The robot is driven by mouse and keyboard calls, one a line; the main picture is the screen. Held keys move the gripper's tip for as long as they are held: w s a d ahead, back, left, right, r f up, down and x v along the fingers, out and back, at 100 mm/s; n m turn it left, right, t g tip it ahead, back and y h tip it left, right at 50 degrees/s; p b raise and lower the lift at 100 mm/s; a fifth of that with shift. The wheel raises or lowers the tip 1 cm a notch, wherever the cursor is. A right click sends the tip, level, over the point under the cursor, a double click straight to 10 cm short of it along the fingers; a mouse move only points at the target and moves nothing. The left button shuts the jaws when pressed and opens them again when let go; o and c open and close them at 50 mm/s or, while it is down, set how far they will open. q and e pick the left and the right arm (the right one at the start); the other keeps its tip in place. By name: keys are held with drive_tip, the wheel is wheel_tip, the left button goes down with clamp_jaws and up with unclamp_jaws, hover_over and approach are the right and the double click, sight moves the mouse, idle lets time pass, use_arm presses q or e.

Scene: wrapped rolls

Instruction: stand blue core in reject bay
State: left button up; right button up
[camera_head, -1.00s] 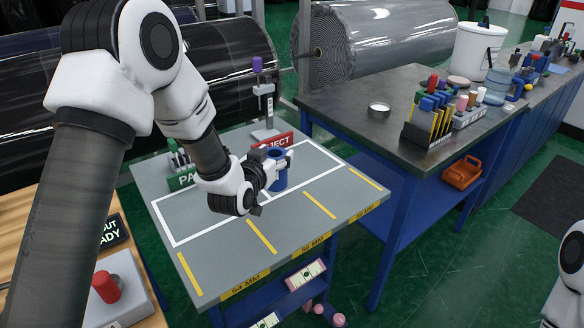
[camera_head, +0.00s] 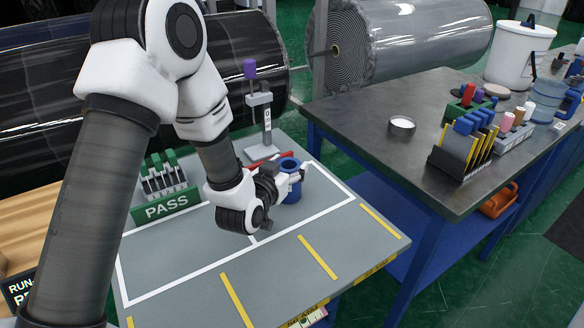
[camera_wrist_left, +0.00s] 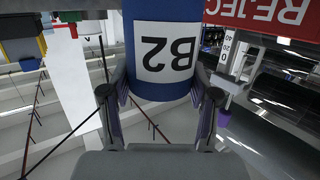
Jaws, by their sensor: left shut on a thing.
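The blue core (camera_head: 290,186) is a short, hollow, upright cylinder at the back right part of the white-outlined area on the grey table (camera_head: 330,265). In the left wrist view the blue core (camera_wrist_left: 163,88) shows a white label reading B2, upside down in that picture. My left gripper (camera_head: 284,188) is shut on the core from the side, with a finger on each side of it. The red reject sign (camera_wrist_left: 262,16) is close behind it and mostly hidden in the head view. I cannot tell whether the core's base touches the table. My right gripper is out of view.
A green PASS rack (camera_head: 166,197) stands at the back left of the table. A grey stand with a purple top (camera_head: 250,70) rises behind the core. The dark bench (camera_head: 375,150) to the right holds a small white dish (camera_head: 401,126) and marker racks. The table's front right is clear.

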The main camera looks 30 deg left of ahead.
use_arm(q)
drive_tip(key=o, duration=1.3)
drive_tip(key=shift+s, duration=0.1)
drive_tip(key=shift+s+r, duration=0.1)
drive_tip(key=shift+s, duration=0.25)
drive_tip(key=shift+s+d+r+p, duration=0.1)
drive_tip(key=shift+s+r+p, duration=0.3)
drive_tip(key=shift+s+p, duration=1.65)
drive_tip(key=shift+s+d+r+p, duration=0.15)
drive_tip(key=shift+s+r+p, duration=0.2)
drive_tip(key=shift+s+p, duration=1.7)
drive_tip(key=shift+s+d+r+p, duration=0.1)
drive_tip(key=shift+s+r+p, duration=0.3)
drive_tip(key=shift+s+p, duration=1.6)
